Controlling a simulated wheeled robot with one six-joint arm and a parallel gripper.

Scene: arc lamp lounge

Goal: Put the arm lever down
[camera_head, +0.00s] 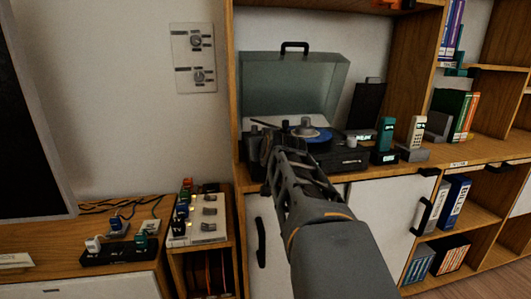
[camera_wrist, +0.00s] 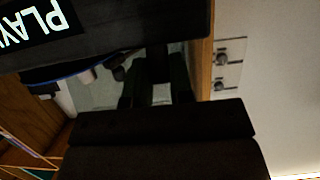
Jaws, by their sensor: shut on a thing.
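The record player (camera_head: 345,158) stands on the wooden shelf, with its clear lid (camera_head: 290,85) raised and a blue-labelled record (camera_head: 322,135) on it. My gripper (camera_head: 270,143) reaches over its left front part and hides what is there. In the wrist view my gripper (camera_wrist: 157,78) is shut on a small dark part, which I take as the arm lever; its shape is mostly hidden. A dark block with a white "PLAY" label (camera_wrist: 38,28) fills the wrist view's upper left.
Cordless phones (camera_head: 415,132) and a dark upright case (camera_head: 366,105) stand to the right of the player. A wall panel with two knobs (camera_head: 195,58) is at the left. A lower cabinet holds a white switch board (camera_head: 205,218) and chargers (camera_head: 120,247).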

